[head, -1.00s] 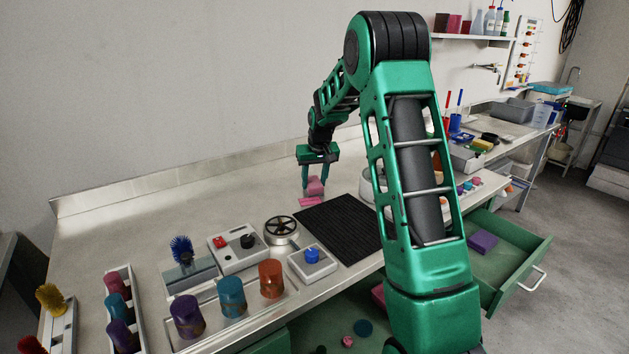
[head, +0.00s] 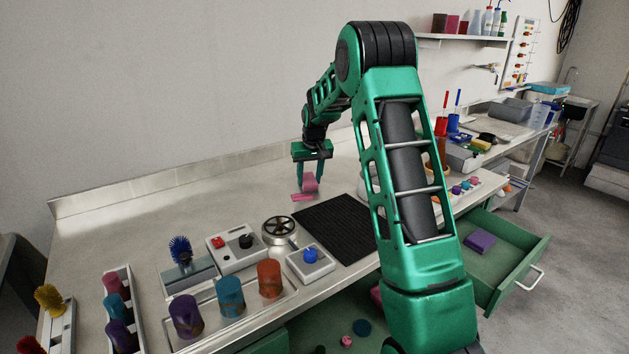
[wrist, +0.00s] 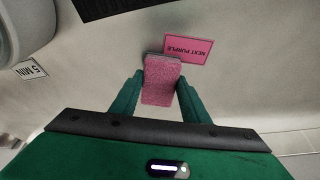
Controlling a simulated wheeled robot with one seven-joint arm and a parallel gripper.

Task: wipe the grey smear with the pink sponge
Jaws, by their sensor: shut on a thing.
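The pink sponge (head: 310,183) is held between the fingers of my gripper (head: 311,178), low over the steel bench behind the black mat. In the wrist view the sponge (wrist: 161,88) sits upright in the picture between the two green fingers (wrist: 160,92), which are shut on it. A dark grey edge shows at its far end. I cannot tell whether the sponge touches the bench. I cannot make out the grey smear in either view; it may be hidden under or behind the sponge.
A pink card reading "NEXT PURPLE" (wrist: 188,50) lies beside the sponge. The black ribbed mat (head: 338,228), a round handwheel (head: 280,231) and a switch box (head: 236,248) stand nearer. A "5 MIN" label (wrist: 31,69) lies to the left in the wrist view. The bench's left rear is clear.

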